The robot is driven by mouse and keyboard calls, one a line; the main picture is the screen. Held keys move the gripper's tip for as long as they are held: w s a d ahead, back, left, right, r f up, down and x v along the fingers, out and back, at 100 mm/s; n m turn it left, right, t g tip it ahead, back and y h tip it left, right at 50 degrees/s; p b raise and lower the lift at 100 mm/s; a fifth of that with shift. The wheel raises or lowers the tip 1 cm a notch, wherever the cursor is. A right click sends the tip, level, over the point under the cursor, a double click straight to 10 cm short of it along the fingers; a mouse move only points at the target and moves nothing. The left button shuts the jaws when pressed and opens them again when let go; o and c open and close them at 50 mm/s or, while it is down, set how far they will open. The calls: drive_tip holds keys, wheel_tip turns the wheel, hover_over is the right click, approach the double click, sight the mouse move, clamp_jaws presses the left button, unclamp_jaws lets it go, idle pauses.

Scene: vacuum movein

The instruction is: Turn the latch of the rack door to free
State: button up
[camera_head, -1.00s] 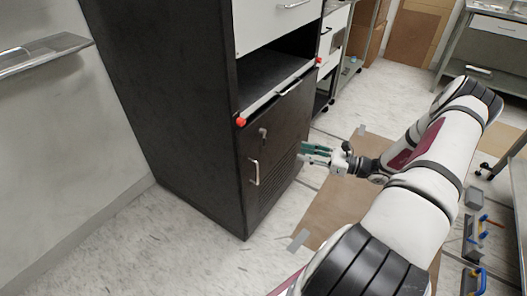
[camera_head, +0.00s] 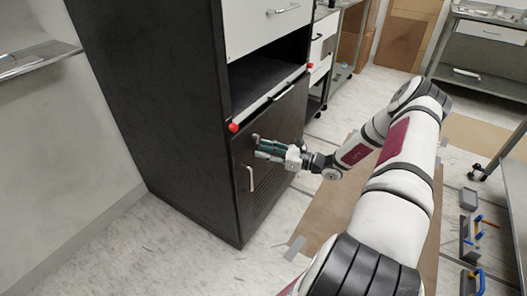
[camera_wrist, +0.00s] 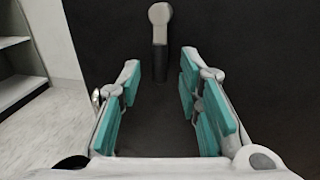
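The rack door (camera_head: 272,128) is a dark panel at the lower front of the black rack, and it looks closed. Its latch (camera_wrist: 159,40) is a small grey lever with a round head, hanging straight down in the wrist view. In the head view the latch (camera_head: 255,137) is mostly covered by my gripper. My gripper (camera_head: 259,148) is close in front of the door. In the wrist view my gripper (camera_wrist: 160,75) is open, with teal-padded fingers spread to either side below the latch head. Whether a finger touches the latch is not clear.
A vertical door handle (camera_head: 251,178) is just below my gripper. Red knobs (camera_head: 233,127) mark the ends of a rail above the door, under an open shelf bay. A white drawer (camera_head: 260,25) is higher up.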

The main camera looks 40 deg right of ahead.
drive_tip(key=shift+w+a, duration=0.15)
drive_tip(key=shift+w, duration=0.1)
clamp_jaws()
